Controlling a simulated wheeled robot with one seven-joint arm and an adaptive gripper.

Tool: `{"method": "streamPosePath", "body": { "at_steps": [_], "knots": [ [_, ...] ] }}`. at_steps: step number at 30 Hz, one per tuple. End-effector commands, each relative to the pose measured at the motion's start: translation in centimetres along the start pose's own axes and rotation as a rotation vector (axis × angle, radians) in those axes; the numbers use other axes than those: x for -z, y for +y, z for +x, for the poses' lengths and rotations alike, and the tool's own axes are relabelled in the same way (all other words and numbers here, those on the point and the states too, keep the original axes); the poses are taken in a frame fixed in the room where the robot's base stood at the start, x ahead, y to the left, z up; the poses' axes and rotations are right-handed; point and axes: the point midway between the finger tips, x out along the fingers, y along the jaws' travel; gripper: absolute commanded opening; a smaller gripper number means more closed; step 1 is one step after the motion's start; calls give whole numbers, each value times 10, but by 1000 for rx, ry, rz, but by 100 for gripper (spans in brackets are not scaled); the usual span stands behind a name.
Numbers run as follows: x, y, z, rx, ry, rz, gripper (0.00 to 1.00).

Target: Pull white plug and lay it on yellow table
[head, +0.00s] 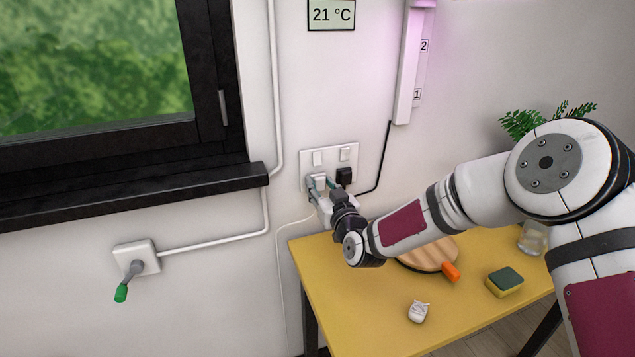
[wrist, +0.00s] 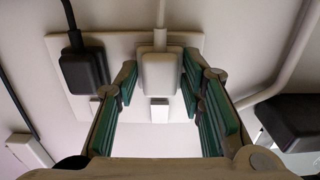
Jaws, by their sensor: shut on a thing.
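The white plug (wrist: 160,70) sits at the wall socket plate (wrist: 118,48), with its white cord running off the top edge of the wrist view. In the head view the white plug (head: 318,180) is at the left half of the socket plate (head: 332,156). My gripper (wrist: 158,82) is shut on the plug, one finger on each side. My gripper (head: 318,187) partly covers the plug in the head view. Whether the plug is fully seated cannot be told. The yellow table (head: 340,300) stands below and right of the socket.
A black plug (head: 344,176) with a black cord is close beside the white one. The table's front left is bare.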

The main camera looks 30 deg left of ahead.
Motion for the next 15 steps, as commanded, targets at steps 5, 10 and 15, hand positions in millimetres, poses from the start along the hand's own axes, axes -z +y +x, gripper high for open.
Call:
{"method": "streamPosePath", "body": {
  "at_steps": [5,10,15],
  "knots": [
    [1,0,-7,0,1,0,0],
    [2,0,-13,-1,1,0,0],
    [1,0,-19,-1,0,0,0]
  ]
}}
